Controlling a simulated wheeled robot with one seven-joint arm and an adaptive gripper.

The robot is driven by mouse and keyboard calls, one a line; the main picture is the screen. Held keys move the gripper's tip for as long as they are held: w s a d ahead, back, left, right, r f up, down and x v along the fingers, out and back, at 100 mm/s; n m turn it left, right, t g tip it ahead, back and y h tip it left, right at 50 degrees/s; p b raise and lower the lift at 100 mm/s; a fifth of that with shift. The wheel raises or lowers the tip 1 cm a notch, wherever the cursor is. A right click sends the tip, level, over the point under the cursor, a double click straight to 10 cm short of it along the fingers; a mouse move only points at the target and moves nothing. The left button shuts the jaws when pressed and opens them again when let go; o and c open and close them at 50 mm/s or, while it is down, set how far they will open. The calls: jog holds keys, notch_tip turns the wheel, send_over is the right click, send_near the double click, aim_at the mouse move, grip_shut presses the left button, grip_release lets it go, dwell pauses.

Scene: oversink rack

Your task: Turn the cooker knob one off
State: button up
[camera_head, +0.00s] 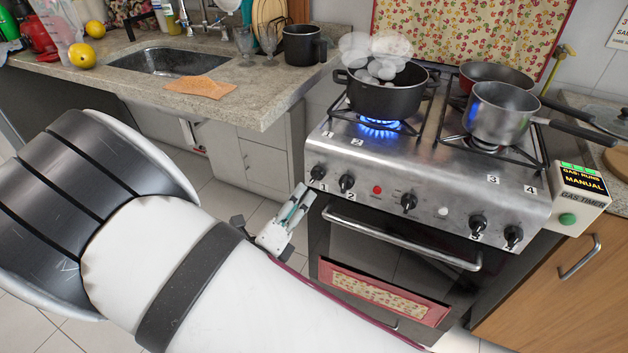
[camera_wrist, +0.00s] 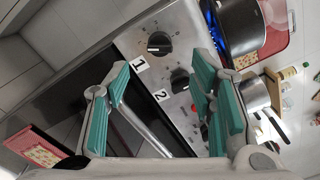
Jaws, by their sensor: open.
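Cooker knob one (camera_head: 318,172) is the leftmost black knob on the steel front panel of the cooker, beside the label "1". It also shows in the wrist view (camera_wrist: 158,44), beyond the fingertips, with a pale mark on its face. Knob two (camera_head: 347,183) is just to its right, and it shows beside the right finger in the wrist view (camera_wrist: 180,80). My gripper (camera_head: 297,203) is open and empty, just below and left of knob one. In the wrist view, its teal-padded fingers (camera_wrist: 160,64) are apart and the knob lies ahead of the gap.
A steaming black pot (camera_head: 384,98) stands over a blue flame (camera_head: 380,125) on the left burner. A steel pot (camera_head: 502,112) and red pan stand at right. The oven handle (camera_head: 400,240) juts out below the knobs. A gas timer box (camera_head: 578,195) is at right.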

aim_at(313, 179)
jog(key=b+x, duration=0.1)
jog(key=x, duration=0.7)
jog(key=shift+w+d+f, duration=0.1)
jog(key=shift+w, duration=0.2)
jog(key=shift+c, duration=0.6)
jog(key=c, duration=1)
